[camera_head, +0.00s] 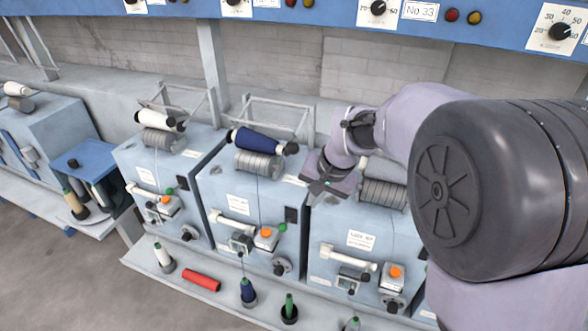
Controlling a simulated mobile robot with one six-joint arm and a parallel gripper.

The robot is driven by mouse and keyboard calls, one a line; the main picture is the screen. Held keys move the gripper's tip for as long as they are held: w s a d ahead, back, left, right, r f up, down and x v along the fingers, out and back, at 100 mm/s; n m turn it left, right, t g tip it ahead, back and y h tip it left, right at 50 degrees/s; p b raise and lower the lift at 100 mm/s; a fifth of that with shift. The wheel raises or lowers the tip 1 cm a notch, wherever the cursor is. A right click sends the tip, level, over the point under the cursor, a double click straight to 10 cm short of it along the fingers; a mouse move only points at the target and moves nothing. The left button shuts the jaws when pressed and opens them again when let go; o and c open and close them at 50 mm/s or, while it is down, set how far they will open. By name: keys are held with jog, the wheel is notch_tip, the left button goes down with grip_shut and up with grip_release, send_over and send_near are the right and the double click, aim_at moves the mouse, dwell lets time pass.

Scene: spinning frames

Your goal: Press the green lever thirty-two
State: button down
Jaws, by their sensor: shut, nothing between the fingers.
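Several blue-grey spinning units stand in a row. A small green knob or lever (283,227) shows on the middle unit (243,195), beside an orange button (266,233). Another green one (170,191) shows on the left unit (145,165). No number thirty-two is readable, so I cannot tell which lever carries it. My gripper (318,193) is shut and empty. In the picture it overlaps the upper left part of the right unit (345,225), apart from the green levers I can see. My arm hides part of that unit, and I see no green lever on it.
An overhead blue rail (320,15) carries dials and a plate reading No 33 (420,11). On the front ledge stand bobbins, including a blue one (248,292), and a red cylinder (201,280) lies there. A blue side table (90,160) is at left.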

jog(key=b, duration=0.4)
send_near(283, 227)
jog(key=w+d+f, duration=0.2)
jog(key=d+f, duration=0.1)
jog(key=f, duration=0.2)
jog(key=a, duration=0.1)
jog(key=a+f, duration=0.1)
jog(key=shift+w+a+f, duration=0.15)
jog(key=shift+w+a, duration=0.15)
jog(key=shift+w, duration=0.1)
jog(key=shift+s+a+f+b, duration=0.2)
jog(key=shift+s+f+b, duration=0.25)
jog(key=shift+f+b, duration=0.25)
jog(key=shift+s+a+f+b, duration=0.1)
jog(key=shift+s+f+b, duration=0.25)
jog(key=shift+f+b, duration=0.25)
jog(key=shift+s+a+f+b, duration=0.1)
jog(key=shift+s+f+b, duration=0.2)
jog(key=shift+f+b, duration=0.2)
jog(key=shift+r, duration=0.1)
